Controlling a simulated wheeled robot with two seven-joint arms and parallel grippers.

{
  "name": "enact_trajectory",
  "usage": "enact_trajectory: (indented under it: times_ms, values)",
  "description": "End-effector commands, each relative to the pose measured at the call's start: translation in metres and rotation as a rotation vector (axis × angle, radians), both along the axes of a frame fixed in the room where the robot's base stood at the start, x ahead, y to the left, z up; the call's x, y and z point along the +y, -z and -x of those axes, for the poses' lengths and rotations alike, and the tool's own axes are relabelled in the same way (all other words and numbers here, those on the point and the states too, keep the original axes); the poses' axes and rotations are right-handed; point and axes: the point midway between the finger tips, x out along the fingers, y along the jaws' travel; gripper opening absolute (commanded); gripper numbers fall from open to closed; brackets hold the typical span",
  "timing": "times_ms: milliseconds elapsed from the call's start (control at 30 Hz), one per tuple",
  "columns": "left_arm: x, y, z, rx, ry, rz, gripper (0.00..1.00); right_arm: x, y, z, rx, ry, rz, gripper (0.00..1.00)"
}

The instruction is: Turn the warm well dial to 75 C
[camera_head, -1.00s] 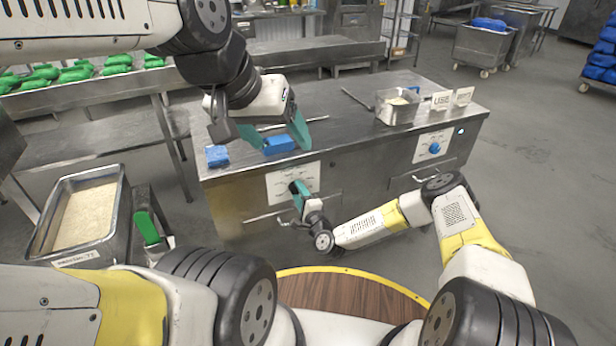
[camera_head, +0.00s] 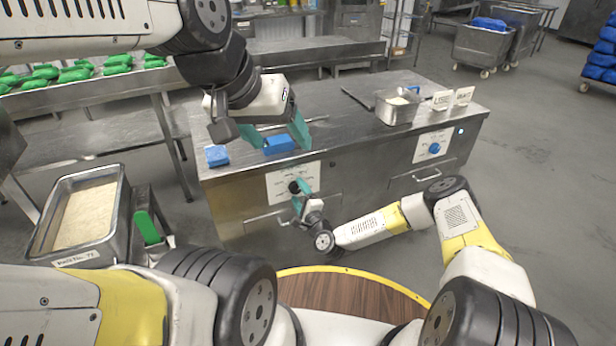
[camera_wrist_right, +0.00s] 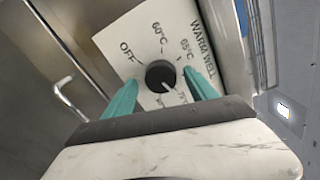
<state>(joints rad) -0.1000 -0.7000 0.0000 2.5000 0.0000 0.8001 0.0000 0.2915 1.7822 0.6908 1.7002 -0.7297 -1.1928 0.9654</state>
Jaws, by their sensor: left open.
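The warm well dial (camera_wrist_right: 161,75) is a black knob on a white panel marked OFF, 60°C, 65°C and WARM WELL, with more marks partly hidden. Its white pointer line points down-right, past 65°C, toward a partly hidden mark. In the head view the panel (camera_head: 279,188) is on the counter's left front. My right gripper (camera_wrist_right: 160,88) is open, with a teal finger on each side of the knob and visible gaps between. It also shows at the panel in the head view (camera_head: 301,196). My left gripper (camera_head: 274,136) is open above the counter, near a blue block (camera_head: 279,145).
The steel counter (camera_head: 330,150) carries another blue block (camera_head: 216,156), a steel pan (camera_head: 396,110) and small signs (camera_head: 441,101). A second panel with a blue dial (camera_head: 434,148) is on the right. A door handle (camera_wrist_right: 70,97) sits beside the warm well panel. A rice pan (camera_head: 118,205) stands at left.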

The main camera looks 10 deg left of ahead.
Motion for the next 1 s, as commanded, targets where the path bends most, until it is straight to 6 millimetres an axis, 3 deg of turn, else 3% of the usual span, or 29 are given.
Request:
enact_trajectory:
  times_ms: [267,700,1000]
  values:
    - [0.000,0.000,0.000,0.000,0.000,0.000,0.72,-0.003,0.000,0.005,-0.001,0.000,-0.001,0.66]
    - [0.000,0.000,0.000,0.000,0.000,0.000,0.72,-0.040,0.000,0.059,0.000,0.000,0.000,0.66]
    - [0.000,0.000,0.000,0.000,0.000,0.000,0.72,-0.044,0.000,0.064,-0.001,0.001,0.000,0.66]
